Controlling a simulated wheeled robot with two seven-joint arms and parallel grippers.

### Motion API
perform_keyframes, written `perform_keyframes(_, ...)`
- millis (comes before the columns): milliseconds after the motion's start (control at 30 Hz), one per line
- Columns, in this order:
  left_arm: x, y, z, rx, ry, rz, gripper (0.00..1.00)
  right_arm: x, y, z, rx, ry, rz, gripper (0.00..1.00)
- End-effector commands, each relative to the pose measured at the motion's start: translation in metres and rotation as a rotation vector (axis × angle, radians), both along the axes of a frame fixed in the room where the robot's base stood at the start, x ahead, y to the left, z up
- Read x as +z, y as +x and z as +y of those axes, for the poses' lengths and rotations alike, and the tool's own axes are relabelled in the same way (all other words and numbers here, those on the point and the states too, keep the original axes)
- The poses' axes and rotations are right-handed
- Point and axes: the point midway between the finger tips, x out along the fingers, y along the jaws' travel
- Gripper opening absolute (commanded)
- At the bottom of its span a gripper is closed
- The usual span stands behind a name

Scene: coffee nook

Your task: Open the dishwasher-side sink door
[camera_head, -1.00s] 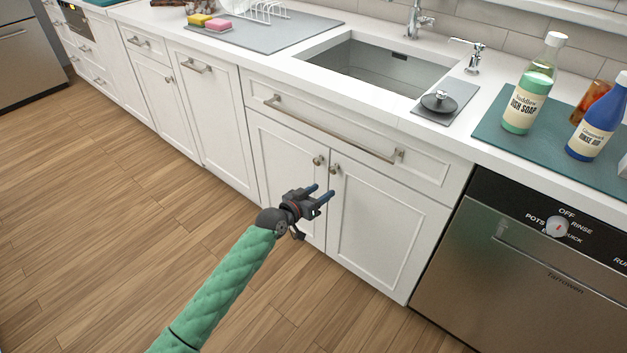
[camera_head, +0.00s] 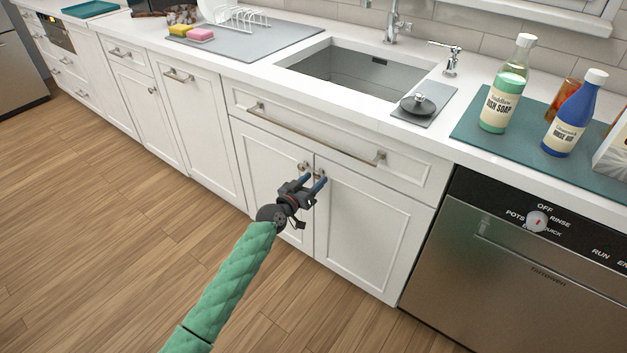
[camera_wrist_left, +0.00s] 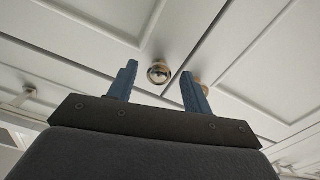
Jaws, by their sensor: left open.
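The sink cabinet has two white doors under a long drawer front. The dishwasher-side door (camera_head: 372,225) is the right one in the head view and is closed. Its round metal knob (camera_head: 321,174) is at its upper left corner, close to my fingertips. My left gripper (camera_head: 315,183) is open and empty in front of the doors. The left wrist view appears upside down. There, one knob (camera_wrist_left: 160,73) shows in the gap between the blue fingers (camera_wrist_left: 157,82), seemingly the dishwasher-side one. The other knob (camera_wrist_left: 205,88) is partly hidden behind the right-hand finger. My right gripper is out of view.
The other sink door (camera_head: 268,165) is closed beside it. The drawer's bar handle (camera_head: 315,135) runs above the knobs. The steel dishwasher (camera_head: 520,285) stands at the right, with bottles on the counter above. The wooden floor in front is clear.

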Motion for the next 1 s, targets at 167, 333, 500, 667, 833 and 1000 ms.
perform_keyframes(167,0.0005,0.0053,-0.0034,0.0,0.001,-0.001,0.5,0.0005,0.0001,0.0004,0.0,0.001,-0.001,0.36)
perform_keyframes(333,0.0003,0.0053,-0.0035,0.0,0.0,0.0,0.5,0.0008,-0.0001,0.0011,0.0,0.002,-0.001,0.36)
perform_keyframes(500,0.0004,0.0051,-0.0035,0.0,0.0,0.0,0.24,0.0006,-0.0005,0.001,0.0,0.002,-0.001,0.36)
perform_keyframes(667,0.0003,0.005,-0.0034,0.0,0.0,0.0,0.0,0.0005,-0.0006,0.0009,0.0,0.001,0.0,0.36)
perform_keyframes(833,0.0005,0.0043,-0.003,0.001,0.0,0.0,0.0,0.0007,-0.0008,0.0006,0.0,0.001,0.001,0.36)
perform_keyframes(1000,0.0013,-0.0011,0.0002,0.009,-0.001,0.001,0.0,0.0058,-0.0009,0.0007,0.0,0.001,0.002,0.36)
